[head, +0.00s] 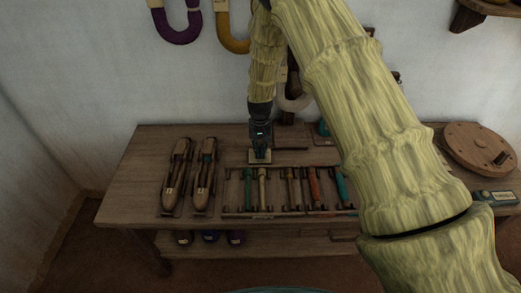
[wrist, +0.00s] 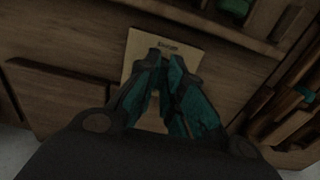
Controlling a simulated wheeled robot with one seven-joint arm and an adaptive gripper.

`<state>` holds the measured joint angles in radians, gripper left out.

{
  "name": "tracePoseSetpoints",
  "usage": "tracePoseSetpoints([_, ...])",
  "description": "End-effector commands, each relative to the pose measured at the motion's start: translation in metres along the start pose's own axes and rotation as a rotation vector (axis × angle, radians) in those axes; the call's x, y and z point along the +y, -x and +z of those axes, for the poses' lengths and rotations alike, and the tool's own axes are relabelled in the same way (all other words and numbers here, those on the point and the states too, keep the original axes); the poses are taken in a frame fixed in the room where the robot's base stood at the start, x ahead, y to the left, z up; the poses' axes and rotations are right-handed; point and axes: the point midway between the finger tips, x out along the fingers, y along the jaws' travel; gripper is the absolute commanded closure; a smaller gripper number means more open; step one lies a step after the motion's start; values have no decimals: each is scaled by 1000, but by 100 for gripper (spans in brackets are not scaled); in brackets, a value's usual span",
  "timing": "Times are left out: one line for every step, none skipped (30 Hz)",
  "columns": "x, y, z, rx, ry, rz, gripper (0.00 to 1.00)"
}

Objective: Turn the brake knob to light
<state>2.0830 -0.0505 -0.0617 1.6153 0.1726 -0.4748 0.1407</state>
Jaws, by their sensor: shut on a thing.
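A small cream plate (head: 260,160) lies on the wooden bench, at the back edge of the tool tray. In the wrist view the plate (wrist: 140,45) has a short dark label at its far edge, too small to read. My gripper (head: 260,150) points down onto this plate. In the wrist view my gripper (wrist: 165,58) has its teal-padded fingers close together over the plate. It is shut on the brake knob, which the fingers hide. The knob's setting cannot be seen.
A round wooden disc (head: 478,148) is at the far right. My arm covers the bench's right middle. The bench's left end is clear.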

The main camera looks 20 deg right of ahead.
Motion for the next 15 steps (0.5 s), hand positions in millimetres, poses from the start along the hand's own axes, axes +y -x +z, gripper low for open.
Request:
tracePoseSetpoints([1,1,0,0,0,1,87])
tracePoseSetpoints([1,1,0,0,0,1,81])
tracePoseSetpoints([1,1,0,0,0,1,74])
tracePoseSetpoints([1,0,0,0,0,1,69])
tracePoseSetpoints([0,0,0,0,0,1,69])
tracePoseSetpoints([0,0,0,0,1,1,69])
tracePoseSetpoints([0,0,0,0,1,0,69])
tracePoseSetpoints([0,0,0,0,1,0,69])
tracePoseSetpoints([0,0,0,0,1,0,69])
tracePoseSetpoints([0,0,0,0,1,0,69])
tracePoseSetpoints([0,0,0,0,1,0,69])
tracePoseSetpoints([0,0,0,0,1,0,69])
tracePoseSetpoints([0,0,0,0,1,0,69])
tracePoseSetpoints([0,1,0,0,1,0,69])
tracePoseSetpoints([0,3,0,0,1,0,69])
